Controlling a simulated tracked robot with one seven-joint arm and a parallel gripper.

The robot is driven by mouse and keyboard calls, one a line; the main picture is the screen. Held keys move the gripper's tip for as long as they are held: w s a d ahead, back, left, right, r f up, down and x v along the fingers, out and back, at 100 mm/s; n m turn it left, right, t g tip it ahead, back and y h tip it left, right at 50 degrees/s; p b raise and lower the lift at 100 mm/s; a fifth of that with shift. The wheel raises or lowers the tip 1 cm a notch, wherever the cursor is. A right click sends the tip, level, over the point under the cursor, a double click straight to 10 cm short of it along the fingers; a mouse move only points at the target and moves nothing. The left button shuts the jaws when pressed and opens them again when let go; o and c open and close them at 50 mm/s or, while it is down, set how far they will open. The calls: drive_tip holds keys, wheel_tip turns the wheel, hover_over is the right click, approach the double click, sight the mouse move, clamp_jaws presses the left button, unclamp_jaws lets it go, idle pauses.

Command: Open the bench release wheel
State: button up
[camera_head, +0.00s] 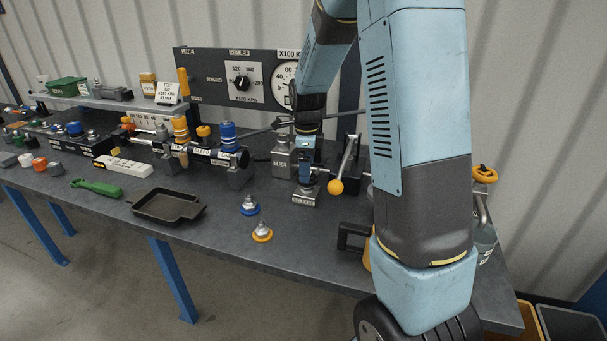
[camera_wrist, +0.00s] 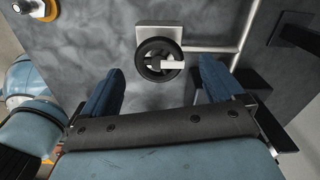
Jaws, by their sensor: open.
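The release wheel (camera_wrist: 159,61) is a small black handwheel with a pale bar at its hub, on a square grey base (camera_wrist: 150,33) in the wrist view. My gripper (camera_wrist: 161,68) is open, with one blue finger to each side of the wheel and gaps between. The fingers appear to point down at the bench, and I see no contact. In the head view my gripper (camera_head: 307,172) is low over a small labelled block (camera_head: 305,194). The wheel is not clearly visible there, and the label is too small to read.
A pipe (camera_wrist: 213,48) runs right from the wheel's base. A lever with a yellow ball knob (camera_head: 336,187) stands close right of my gripper. Blue-ringed (camera_head: 250,206) and orange-ringed (camera_head: 262,233) fittings and a black tray (camera_head: 166,207) are on the bench. The bench front is mostly clear.

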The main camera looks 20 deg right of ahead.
drive_tip(key=shift+f, duration=1.45)
drive_tip(key=shift+c, duration=0.3)
